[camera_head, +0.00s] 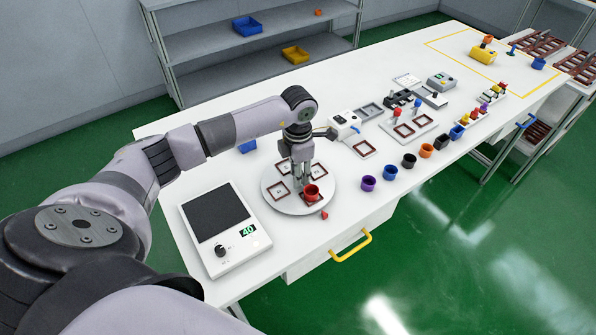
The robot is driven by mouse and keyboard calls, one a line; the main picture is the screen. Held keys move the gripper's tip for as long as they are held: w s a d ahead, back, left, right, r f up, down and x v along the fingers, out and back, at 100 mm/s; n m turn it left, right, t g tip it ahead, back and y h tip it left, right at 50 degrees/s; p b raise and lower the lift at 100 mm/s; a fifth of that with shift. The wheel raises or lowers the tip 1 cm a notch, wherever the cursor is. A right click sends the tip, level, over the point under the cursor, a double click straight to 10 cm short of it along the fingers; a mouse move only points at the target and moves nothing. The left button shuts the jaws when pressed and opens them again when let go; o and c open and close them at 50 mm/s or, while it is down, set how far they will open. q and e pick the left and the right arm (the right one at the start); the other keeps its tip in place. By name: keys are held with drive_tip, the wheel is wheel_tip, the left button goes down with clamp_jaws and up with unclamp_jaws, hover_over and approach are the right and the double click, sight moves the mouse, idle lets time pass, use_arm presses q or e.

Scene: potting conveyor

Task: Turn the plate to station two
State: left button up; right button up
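The round white plate (272,203) lies on the bench and carries several dark-red square frames with small labels, too small to read. A red cup (312,193) stands in the front frame of the plate. My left gripper (302,187) points down over the middle of the plate, just behind the red cup. Its fingers are small and partly merge with what is behind them, so I cannot tell whether they are open or shut, or touch anything. My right gripper is not in view.
A white device (254,246) reading 40 stands left of the plate. A small red piece (324,215) lies at the plate's front edge. Purple (368,183), blue (390,172) and other cups line the front edge to the right. A white device (344,124) stands behind the plate.

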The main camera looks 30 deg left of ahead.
use_arm(q)
drive_tip(key=shift+f, duration=0.3)
drive_tip(key=shift+c, duration=0.5)
clamp_jaws()
